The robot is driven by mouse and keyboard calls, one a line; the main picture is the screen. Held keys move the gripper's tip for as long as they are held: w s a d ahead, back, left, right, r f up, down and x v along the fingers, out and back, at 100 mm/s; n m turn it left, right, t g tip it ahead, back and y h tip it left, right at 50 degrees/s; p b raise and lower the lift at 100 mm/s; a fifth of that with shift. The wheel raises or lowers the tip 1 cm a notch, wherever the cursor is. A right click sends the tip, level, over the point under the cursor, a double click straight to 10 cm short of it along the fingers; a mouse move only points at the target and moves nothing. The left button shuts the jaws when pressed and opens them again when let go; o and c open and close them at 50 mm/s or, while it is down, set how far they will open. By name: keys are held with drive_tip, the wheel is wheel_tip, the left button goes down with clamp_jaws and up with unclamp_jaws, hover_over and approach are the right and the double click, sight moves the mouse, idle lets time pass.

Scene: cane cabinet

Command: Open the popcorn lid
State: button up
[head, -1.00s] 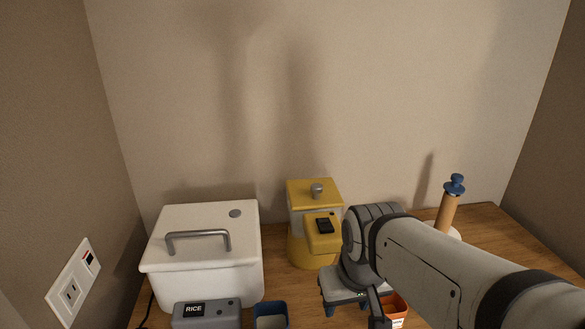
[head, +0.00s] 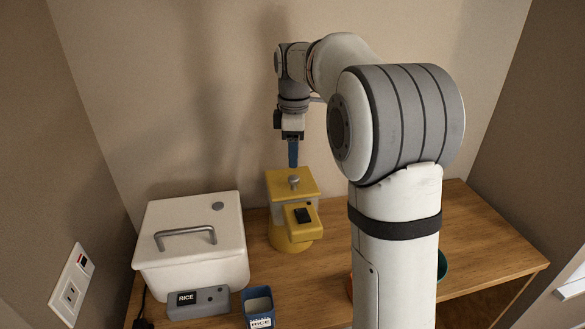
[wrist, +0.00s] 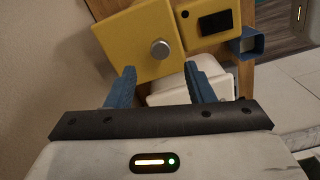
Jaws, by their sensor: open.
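The yellow popcorn machine (head: 281,226) stands on the wooden counter against the back wall. Its flat yellow lid (head: 277,188) is closed, with a round silver knob (head: 293,181) on top. My gripper (head: 293,165) points down just above the lid, over the knob. In the wrist view my gripper (wrist: 162,82) has its two blue fingers apart, with nothing between them. The silver knob (wrist: 160,49) lies beyond the fingertips there, roughly between them on the yellow lid (wrist: 136,42). The knob looks free of the fingers.
A white rice cooker (head: 190,245) with a grey handle stands left of the popcorn machine. A blue container labelled RICE (head: 258,308) stands in front. A wall socket (head: 72,287) is at left. My arm hides much of the counter (head: 480,245) at right.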

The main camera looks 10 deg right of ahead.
sight(294, 177)
wheel_tip(294, 177, down, 6)
drive_tip(key=shift+f+p, duration=0.25)
drive_tip(key=shift+p, duration=0.05)
clamp_jaws()
idle(0.5)
